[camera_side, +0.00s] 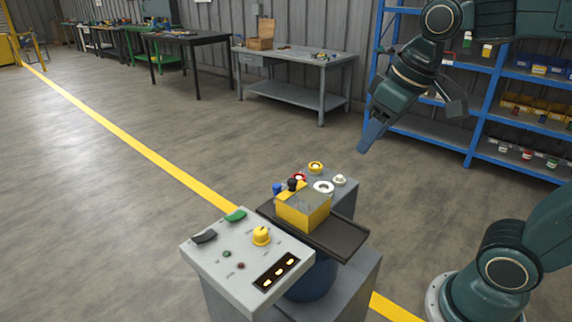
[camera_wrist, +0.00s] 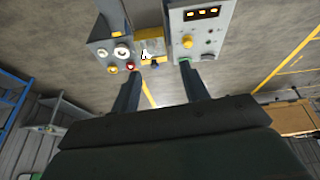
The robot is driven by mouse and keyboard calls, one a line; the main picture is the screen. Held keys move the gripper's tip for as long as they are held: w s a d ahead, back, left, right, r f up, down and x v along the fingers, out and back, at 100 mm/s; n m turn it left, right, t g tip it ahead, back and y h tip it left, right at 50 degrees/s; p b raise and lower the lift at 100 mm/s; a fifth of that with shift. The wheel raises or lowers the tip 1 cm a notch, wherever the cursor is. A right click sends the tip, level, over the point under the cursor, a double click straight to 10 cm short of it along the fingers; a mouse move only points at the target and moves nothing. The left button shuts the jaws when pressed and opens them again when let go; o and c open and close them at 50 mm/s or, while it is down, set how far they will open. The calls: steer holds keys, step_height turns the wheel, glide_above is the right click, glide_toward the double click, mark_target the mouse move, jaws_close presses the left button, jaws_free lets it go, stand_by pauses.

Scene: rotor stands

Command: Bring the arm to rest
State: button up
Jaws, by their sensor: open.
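My gripper (camera_wrist: 158,76) shows in the wrist view with its two dark fingers spread apart and nothing between them. In the side view my gripper (camera_side: 364,146) hangs in the air up and to the right of the work stand, touching nothing. Red, yellow and white ring-shaped parts (camera_side: 323,187) lie on the grey surface behind the tray.
A grey control panel (camera_side: 218,258) with a yellow knob (camera_side: 261,236) stands in front of the tray. Blue shelves (camera_side: 470,135) with bins stand behind my arm. Workbenches (camera_side: 295,60) line the back wall. The floor at left is clear, crossed by a yellow line (camera_side: 130,143).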

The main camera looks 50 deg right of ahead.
steer(key=s+f+t, duration=0.1)
steer(key=s+f, duration=0.2)
steer(key=s, duration=0.4)
steer(key=shift+s+a+f+m, duration=0.3)
steer(key=shift+s+f, duration=0.05)
steer(key=shift+s, duration=0.05)
stand_by(0.6)
